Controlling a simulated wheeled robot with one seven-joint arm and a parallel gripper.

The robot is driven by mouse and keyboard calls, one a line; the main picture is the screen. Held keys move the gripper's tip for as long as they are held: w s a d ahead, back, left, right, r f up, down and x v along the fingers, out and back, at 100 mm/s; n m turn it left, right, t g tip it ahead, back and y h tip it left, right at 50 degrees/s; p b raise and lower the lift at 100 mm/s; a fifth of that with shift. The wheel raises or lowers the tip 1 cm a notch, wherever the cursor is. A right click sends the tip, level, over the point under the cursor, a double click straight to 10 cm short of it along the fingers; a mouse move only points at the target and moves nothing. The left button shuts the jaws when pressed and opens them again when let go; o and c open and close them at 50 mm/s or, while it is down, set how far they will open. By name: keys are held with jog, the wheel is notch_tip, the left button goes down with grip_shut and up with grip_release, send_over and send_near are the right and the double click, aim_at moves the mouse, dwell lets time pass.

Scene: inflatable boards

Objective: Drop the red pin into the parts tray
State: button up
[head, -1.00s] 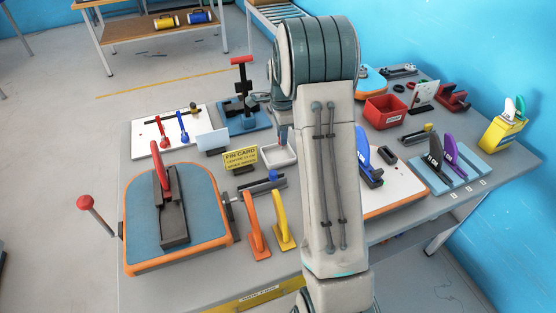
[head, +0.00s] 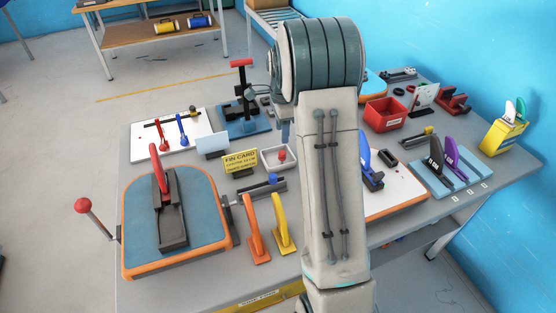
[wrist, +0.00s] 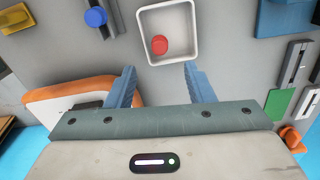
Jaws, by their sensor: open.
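The parts tray is a small white square tray (head: 266,166) on the grey table, behind the blue-knobbed slide and beside the yellow card; it also shows at the top of the wrist view (wrist: 143,35). The red pin (head: 282,155) is inside the tray; the wrist view shows its round red top (wrist: 159,44) within the tray walls, near the lower left. My gripper (wrist: 160,72) is open, its two blue fingers apart with nothing between them, near the tray's lower edge in that picture. In the head view my arm mostly hides the gripper.
A yellow card sign (head: 240,161) stands left of the tray, and a slide with a blue knob (head: 272,179) lies in front. Orange (head: 255,232) and yellow (head: 281,225) fins stand nearer. A red bin (head: 384,114) is to the right, past my arm.

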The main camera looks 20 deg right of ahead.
notch_tip(320, 180, up, 10)
jog(key=shift+r, duration=0.15)
dwell(0.4)
jog(key=s+a+r+n+t, duration=0.1)
jog(key=s+a+r+n, duration=0.1)
jog(key=s+a+n, duration=0.4)
jog(key=s+a+r+n+t, duration=0.1)
jog(key=s+n, duration=0.2)
jog(key=s, duration=0.5)
jog(key=s+a+f+n, duration=0.2)
jog(key=s+n, duration=0.3)
jog(key=s, duration=0.2)
jog(key=s+a+f+n+t, duration=0.1)
jog(key=s+a+f+n, duration=0.2)
jog(key=s+n, duration=0.2)
jog(key=s, duration=0.3)
